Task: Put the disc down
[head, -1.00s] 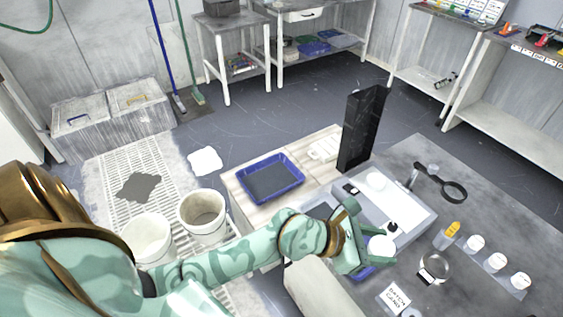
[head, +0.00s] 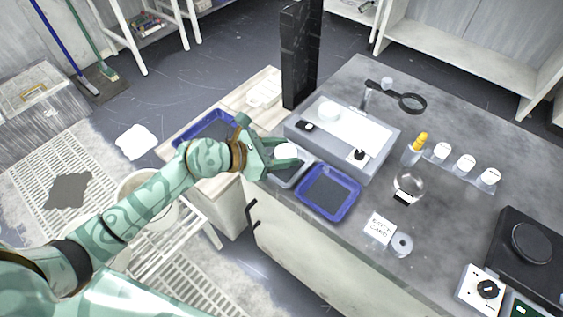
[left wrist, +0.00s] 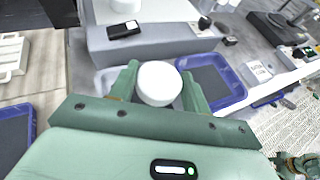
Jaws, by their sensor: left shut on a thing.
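My left gripper (head: 284,160) is shut on a round white disc (head: 285,151). The disc (left wrist: 159,83) sits between the two green fingers in the left wrist view. Gripper and disc are over a small light grey tray (head: 292,180) at the counter's edge, mostly hidden by the hand; I cannot tell the height gap. A blue tray with a dark floor (head: 328,192) lies just right of it, and also shows in the left wrist view (left wrist: 212,82). A green and brown part of my right arm shows at that view's lower right corner; its jaws are unclear.
Another blue tray (head: 205,128) lies on the wooden bench at left. A black pillar (head: 300,55) rises behind. A card (head: 379,228), glass jar (head: 408,187) and white pots stand right.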

